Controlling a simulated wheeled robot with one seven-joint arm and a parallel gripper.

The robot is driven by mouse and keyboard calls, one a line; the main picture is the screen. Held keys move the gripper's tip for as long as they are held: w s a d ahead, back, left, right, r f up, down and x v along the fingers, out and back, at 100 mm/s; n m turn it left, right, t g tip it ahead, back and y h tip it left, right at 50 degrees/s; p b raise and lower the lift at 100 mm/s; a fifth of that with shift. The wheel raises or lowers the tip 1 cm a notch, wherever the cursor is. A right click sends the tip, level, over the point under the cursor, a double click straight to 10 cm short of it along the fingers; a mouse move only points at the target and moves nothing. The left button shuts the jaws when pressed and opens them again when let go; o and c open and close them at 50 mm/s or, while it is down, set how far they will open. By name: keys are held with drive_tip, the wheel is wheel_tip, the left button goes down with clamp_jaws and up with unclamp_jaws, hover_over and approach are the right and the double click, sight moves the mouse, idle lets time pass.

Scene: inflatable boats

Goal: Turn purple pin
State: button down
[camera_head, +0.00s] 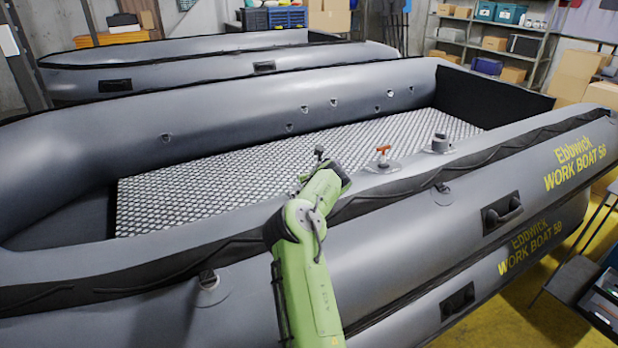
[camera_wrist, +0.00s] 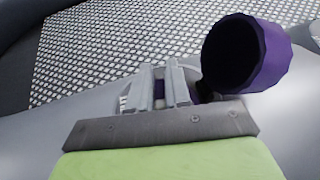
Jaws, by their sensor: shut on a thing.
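In the wrist view, my gripper (camera_wrist: 165,88) has its two grey fingers close together over the boat's grey tube. A small strip of purple, the purple pin (camera_wrist: 158,90), shows between them, and the fingers are shut on it. Most of the pin is hidden by the fingers. Just right of the fingers is a purple round cap (camera_wrist: 273,52) with its dark hollow side towards the camera. In the head view my green arm reaches over the near tube and hides the pin and the fingertips.
The near grey boat (camera_head: 440,195) has a patterned metal floor (camera_head: 220,175). Right of my arm, a valve with an orange-red pin (camera_head: 383,152) and a grey capped valve (camera_head: 440,143) stand on the tube. Shelves (camera_head: 495,40) with boxes are at the back right.

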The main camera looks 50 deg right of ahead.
drive_tip(key=shift+r+n+t+y, duration=0.1)
drive_tip(key=shift+n+t+y, duration=0.4)
drive_tip(key=shift+n+y, duration=0.55)
drive_tip(key=shift+w+a+y, duration=0.1)
drive_tip(key=shift+y, duration=0.15)
drive_tip(key=c, duration=1.2)
unclamp_jaws()
drive_tip(key=shift+o, duration=0.2)
drive_tip(key=b+v, duration=0.2)
drive_tip(key=v, duration=0.2)
drive_tip(key=b+v, duration=0.3)
drive_tip(key=v, duration=0.2)
drive_tip(key=b+v, duration=0.3)
drive_tip(key=v, duration=0.2)
drive_tip(key=shift+s+f, duration=0.2)
drive_tip(key=shift+s, duration=0.1)
drive_tip(key=shift+s+a+r+b, duration=0.2)
drive_tip(key=shift+s+r+b, duration=0.25)
drive_tip(key=shift+b, duration=0.2)
drive_tip(key=shift+r, duration=0.1)
